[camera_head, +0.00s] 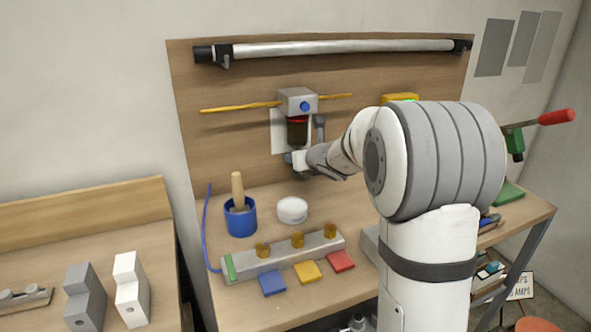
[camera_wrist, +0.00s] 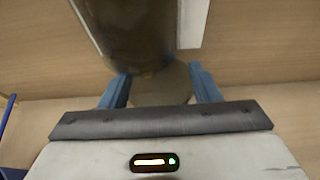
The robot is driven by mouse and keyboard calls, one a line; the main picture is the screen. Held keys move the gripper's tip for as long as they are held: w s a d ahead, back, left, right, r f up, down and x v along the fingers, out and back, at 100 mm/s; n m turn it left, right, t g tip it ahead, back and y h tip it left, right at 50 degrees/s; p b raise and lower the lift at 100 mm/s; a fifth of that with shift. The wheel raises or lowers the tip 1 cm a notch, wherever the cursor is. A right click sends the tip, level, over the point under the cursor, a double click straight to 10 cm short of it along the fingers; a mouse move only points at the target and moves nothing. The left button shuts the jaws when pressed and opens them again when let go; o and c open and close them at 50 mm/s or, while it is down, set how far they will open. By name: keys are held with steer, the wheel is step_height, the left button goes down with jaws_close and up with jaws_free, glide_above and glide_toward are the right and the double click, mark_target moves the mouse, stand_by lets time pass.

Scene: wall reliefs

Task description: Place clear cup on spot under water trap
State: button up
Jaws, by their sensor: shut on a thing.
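The water trap (camera_head: 298,101) is a grey box with a blue knob and a dark bowl below it, mounted on the wooden back panel. In the wrist view its bowl (camera_wrist: 135,35) hangs right in front of my gripper (camera_wrist: 160,82). My blue fingers stand on either side of a greyish, see-through round thing, which looks like the clear cup (camera_wrist: 167,88), and are shut on it. The cup is below the bowl; I cannot tell whether it rests on anything. In the head view my gripper (camera_head: 300,160) is just under the trap, and the cup cannot be made out. The spot is not visible.
Yellow tubing (camera_head: 235,107) runs out from the trap. On the bench below stand a blue pot with a wooden handle (camera_head: 240,215), a white round lump (camera_head: 292,210) and a grey bar with brass fittings (camera_head: 285,257). Coloured blocks (camera_head: 308,271) lie in front.

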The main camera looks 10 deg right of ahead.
steer(key=shift+w+a, duration=0.15)
steer(key=shift+a, duration=0.2)
steer(key=shift+w+a+f+b, duration=0.15)
steer(key=shift+f+b, duration=0.25)
steer(key=shift+f, duration=0.5)
steer(key=shift+s+a+f+b, duration=0.15)
steer(key=shift+f+b, duration=0.2)
steer(key=shift+f, duration=0.5)
steer(key=shift+w, duration=0.1)
steer(key=shift+f, duration=0.15)
steer(key=o, duration=1.1)
steer(key=shift+c, duration=0.2)
steer(key=shift+r, duration=0.2)
steer(key=p+v, duration=0.1)
steer(key=v, duration=1.1)
steer(key=shift+r, duration=0.1)
